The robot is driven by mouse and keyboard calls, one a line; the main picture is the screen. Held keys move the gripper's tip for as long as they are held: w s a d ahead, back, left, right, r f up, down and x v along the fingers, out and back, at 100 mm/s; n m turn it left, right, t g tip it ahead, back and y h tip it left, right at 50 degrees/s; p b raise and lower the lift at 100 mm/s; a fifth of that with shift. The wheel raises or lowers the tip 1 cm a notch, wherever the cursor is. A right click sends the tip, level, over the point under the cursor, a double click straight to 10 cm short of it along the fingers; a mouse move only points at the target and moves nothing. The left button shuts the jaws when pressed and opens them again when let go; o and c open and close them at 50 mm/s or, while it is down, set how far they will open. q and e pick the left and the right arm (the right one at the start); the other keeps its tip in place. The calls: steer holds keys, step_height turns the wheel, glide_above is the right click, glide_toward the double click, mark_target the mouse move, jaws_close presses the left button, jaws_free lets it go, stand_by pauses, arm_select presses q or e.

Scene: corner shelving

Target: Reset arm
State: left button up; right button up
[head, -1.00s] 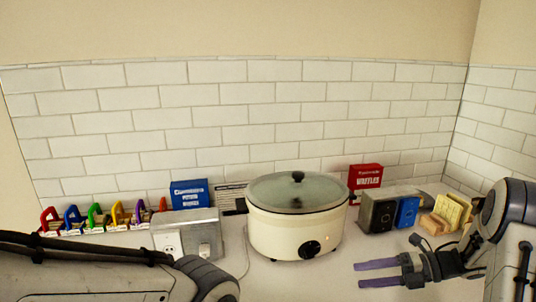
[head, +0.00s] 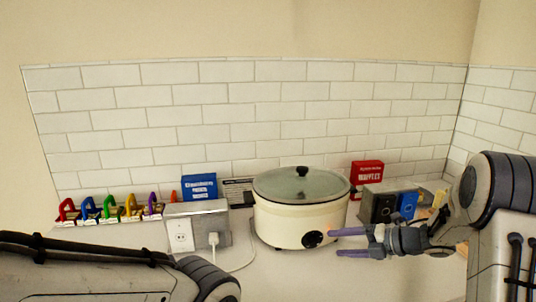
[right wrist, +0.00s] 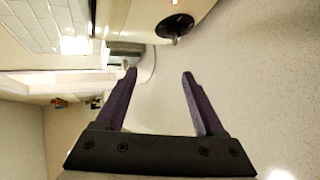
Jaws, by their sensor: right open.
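My right gripper (head: 345,241) is open and empty in the head view, with its purple fingers pointing left, just in front of the right side of the cream slow cooker (head: 290,225). In the right wrist view the two fingers (right wrist: 160,75) are spread apart with nothing between them, and the cooker's black knob (right wrist: 174,27) shows beyond them. My left arm (head: 100,265) crosses the lower left of the head view; its gripper is out of view.
A grey outlet box (head: 197,228) with a plugged cord stands left of the cooker. Colourful clips (head: 110,210) line the left. Blue (head: 199,186) and red (head: 367,172) boxes stand behind. A dark box (head: 378,207) is at right. The front counter is clear.

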steer(key=w+a+r+m+t+h, duration=0.1)
steer(key=a+r+m+t+h, duration=0.2)
steer(key=a+r+m+h, duration=0.55)
steer(key=s+a+f+m+g, duration=0.2)
steer(key=s+m, duration=0.3)
steer(key=s, duration=0.7)
steer(key=s+a+f+m+g, duration=0.2)
steer(key=s+f+m+g, duration=0.1)
steer(key=s, duration=0.9)
steer(key=s+a+f+m+g+h, duration=0.1)
steer(key=s+m+g, duration=0.4)
steer(key=s, duration=0.7)
steer(key=shift+a+f+m, duration=0.75)
steer(key=shift+m, duration=0.2)
